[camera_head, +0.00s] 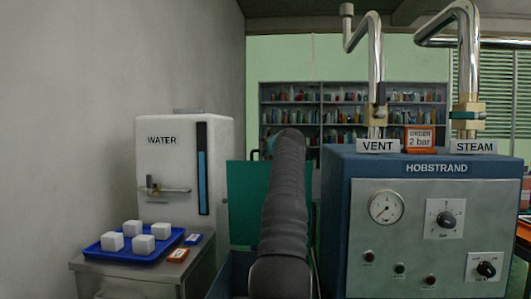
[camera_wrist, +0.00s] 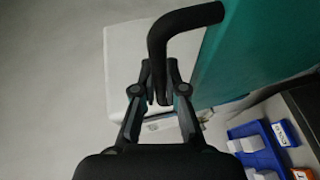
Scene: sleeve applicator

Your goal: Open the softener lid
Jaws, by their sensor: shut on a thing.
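The softener lid (camera_head: 241,203) is a teal panel. In the head view it stands upright behind my arm, at the back of a dark blue box (camera_head: 232,276) whose inside is mostly hidden. In the wrist view the lid (camera_wrist: 245,50) fills the upper right. A black bent handle (camera_wrist: 182,25) reaches from the lid down between my fingers. My gripper (camera_wrist: 160,98) is shut on this handle. In the head view my arm covers the middle of the lid, and my gripper is largely hidden.
A white WATER tank (camera_head: 160,170) stands left of the lid. In front of it, a blue tray (camera_head: 110,253) holds several white cubes on a metal table (camera_head: 92,266). The blue HOBSTRAND machine (camera_head: 338,230) with pipes stands close on the right. Shelves (camera_head: 290,84) line the back.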

